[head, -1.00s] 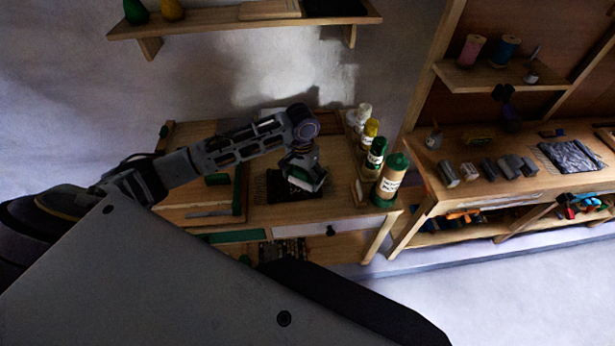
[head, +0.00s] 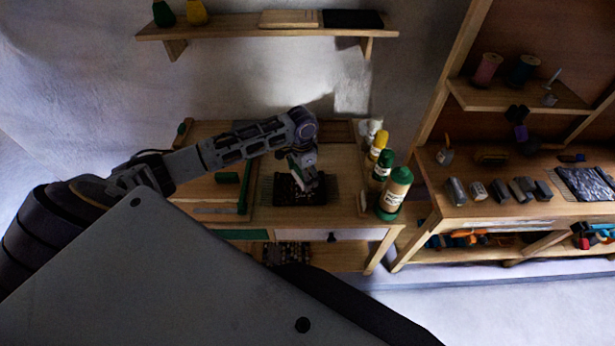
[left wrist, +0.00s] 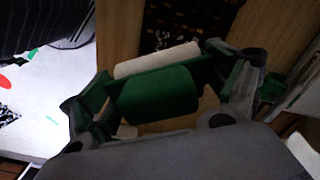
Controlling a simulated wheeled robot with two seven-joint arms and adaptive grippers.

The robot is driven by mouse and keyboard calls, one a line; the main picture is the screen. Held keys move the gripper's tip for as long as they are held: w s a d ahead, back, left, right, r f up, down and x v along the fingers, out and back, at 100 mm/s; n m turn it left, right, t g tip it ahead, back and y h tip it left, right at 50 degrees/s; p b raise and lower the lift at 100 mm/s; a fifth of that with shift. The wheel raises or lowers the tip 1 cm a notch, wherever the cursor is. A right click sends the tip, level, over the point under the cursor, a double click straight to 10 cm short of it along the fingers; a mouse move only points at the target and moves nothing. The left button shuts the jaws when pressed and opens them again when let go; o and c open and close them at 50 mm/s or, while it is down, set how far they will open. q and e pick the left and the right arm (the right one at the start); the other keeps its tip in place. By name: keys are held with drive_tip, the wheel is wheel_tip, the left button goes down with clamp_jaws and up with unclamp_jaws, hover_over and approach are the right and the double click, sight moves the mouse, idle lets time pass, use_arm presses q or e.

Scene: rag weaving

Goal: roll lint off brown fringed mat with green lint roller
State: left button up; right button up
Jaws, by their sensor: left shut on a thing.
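The dark brown fringed mat (head: 285,190) lies flat on the wooden workbench, with fringe at its left and right ends. Light specks show on it; it also appears at the top of the left wrist view (left wrist: 180,22). My left gripper (head: 303,172) is over the right part of the mat. It is shut on the green lint roller (left wrist: 158,94), whose green handle lies between the fingers. The roller's pale cylinder (left wrist: 157,60) faces the mat. I cannot tell whether it touches the mat. My right gripper is not in view.
Several bottles stand right of the mat, including a large green-capped one (head: 394,193). A framed tray (head: 222,190) with a green block lies to the left. A wall shelf (head: 270,31) hangs behind. A second bench (head: 500,215) with small blocks stands right.

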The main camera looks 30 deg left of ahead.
sight(294, 168)
use_arm(q)
drive_tip(key=shift+w+a+f+m+p, duration=0.1)
drive_tip(key=shift+w+a+m, duration=0.15)
drive_tip(key=shift+a+m, duration=0.6)
drive_tip(key=shift+w+a+f+m+p, duration=0.2)
drive_tip(key=shift+a+m, duration=0.45)
drive_tip(key=shift+m, duration=0.45)
drive_tip(key=shift+w+a+f+m+p, duration=0.1)
drive_tip(key=shift+w+a+m, duration=0.2)
drive_tip(key=shift+a+m, duration=0.55)
drive_tip(key=shift+d, duration=0.1)
drive_tip(key=shift+f+b, duration=0.95)
drive_tip(key=shift+f, duration=2.45)
drive_tip(key=shift+w+d, duration=0.6)
drive_tip(key=shift+d, duration=0.3)
drive_tip(key=shift+w+d+p, duration=0.15)
drive_tip(key=shift+w+d, duration=0.4)
drive_tip(key=shift+d, duration=0.25)
drive_tip(key=shift+w+d+p, duration=0.15)
drive_tip(key=shift+w+d, duration=0.35)
drive_tip(key=shift+d, duration=0.3)
drive_tip(key=shift+w+d+p, duration=0.15)
drive_tip(key=shift+w+d, duration=0.4)
drive_tip(key=shift+d, duration=0.25)
drive_tip(key=shift+f, duration=0.55)
drive_tip(key=shift+p, duration=0.45)
